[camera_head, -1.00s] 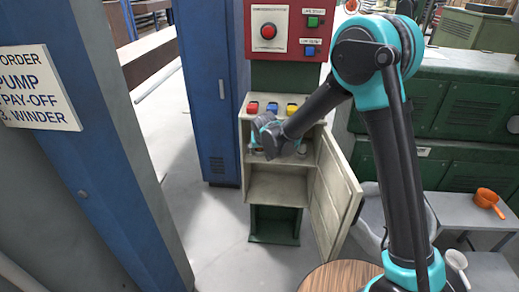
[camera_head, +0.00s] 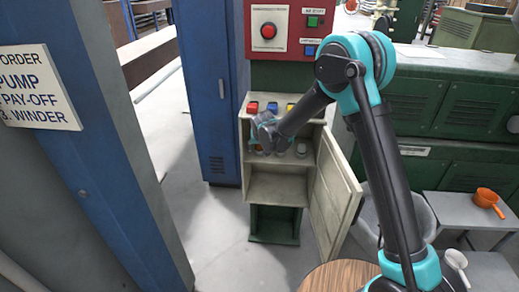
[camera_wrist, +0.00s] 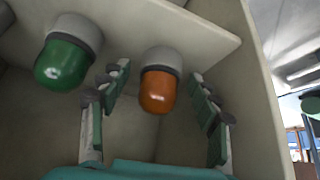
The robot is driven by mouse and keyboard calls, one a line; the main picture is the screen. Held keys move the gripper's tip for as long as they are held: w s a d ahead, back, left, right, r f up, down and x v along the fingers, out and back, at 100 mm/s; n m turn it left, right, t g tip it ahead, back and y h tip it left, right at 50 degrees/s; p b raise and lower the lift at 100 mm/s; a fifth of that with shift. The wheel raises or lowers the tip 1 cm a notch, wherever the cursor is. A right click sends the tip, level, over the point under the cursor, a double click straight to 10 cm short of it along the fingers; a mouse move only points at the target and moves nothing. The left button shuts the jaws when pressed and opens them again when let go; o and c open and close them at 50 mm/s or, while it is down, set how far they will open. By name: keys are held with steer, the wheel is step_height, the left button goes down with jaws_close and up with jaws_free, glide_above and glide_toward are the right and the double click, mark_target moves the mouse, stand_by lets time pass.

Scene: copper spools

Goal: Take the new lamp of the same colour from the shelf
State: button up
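In the wrist view an orange lamp (camera_wrist: 158,90) with a grey base is attached to or stands on a pale shelf surface (camera_wrist: 185,30). A green lamp (camera_wrist: 62,62) with a grey base is to its left. My gripper (camera_wrist: 158,90) is open, with one finger on each side of the orange lamp; gaps show between the fingers and the lamp. In the head view my gripper (camera_head: 264,138) reaches into the open cream cabinet (camera_head: 279,188), at the left of its upper shelf. Another small grey item (camera_head: 301,150) stands on that shelf to the right.
The cabinet door (camera_head: 335,200) hangs open on the right. A blue locker (camera_head: 212,90) stands close on the left.

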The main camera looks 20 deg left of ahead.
steer(key=c, duration=1)
steer(key=shift+r, duration=0.1)
